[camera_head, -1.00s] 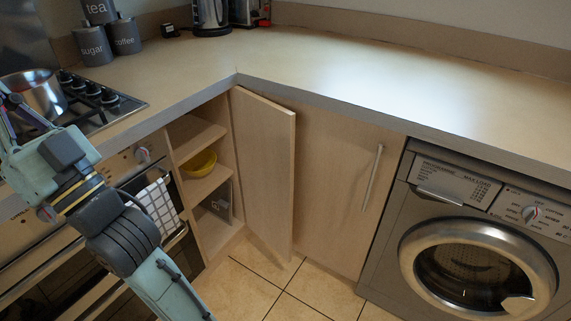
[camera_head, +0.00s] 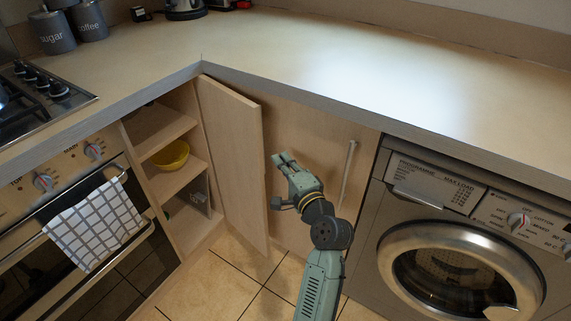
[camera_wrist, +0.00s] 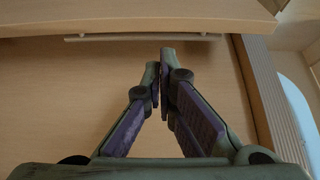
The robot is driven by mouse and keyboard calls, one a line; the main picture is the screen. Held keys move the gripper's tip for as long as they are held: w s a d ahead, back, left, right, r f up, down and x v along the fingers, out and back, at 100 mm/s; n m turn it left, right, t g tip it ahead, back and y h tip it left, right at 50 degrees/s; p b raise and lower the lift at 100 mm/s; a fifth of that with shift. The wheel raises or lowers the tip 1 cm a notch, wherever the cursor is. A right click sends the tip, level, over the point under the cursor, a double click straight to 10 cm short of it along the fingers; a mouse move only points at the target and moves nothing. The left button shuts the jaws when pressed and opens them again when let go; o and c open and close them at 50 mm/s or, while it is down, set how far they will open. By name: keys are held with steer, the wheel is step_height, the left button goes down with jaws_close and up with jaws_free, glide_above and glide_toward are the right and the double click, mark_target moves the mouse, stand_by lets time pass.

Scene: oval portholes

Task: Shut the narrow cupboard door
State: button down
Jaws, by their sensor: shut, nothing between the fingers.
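The narrow cupboard door (camera_head: 231,165) stands open in the head view, swung out from the corner beside the open shelves (camera_head: 165,130). My gripper (camera_head: 282,158) is shut and empty, just to the right of the door's free edge and in front of the closed cupboard front (camera_head: 310,140). I cannot tell whether it touches the door. In the wrist view my gripper (camera_wrist: 163,75) has its fingertips together. Pale wood fills much of that view, with a long bar handle (camera_wrist: 145,37) near the top; which door it belongs to is unclear.
A yellow bowl (camera_head: 172,155) sits on a shelf inside the cupboard. The oven (camera_head: 85,215) with a checked towel (camera_head: 95,223) is at left, the washing machine (camera_head: 460,240) at right. The worktop (camera_head: 330,70) overhangs the fronts.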

steer(key=shift+p+x, duration=0.35)
steer(key=shift+x, duration=2.4)
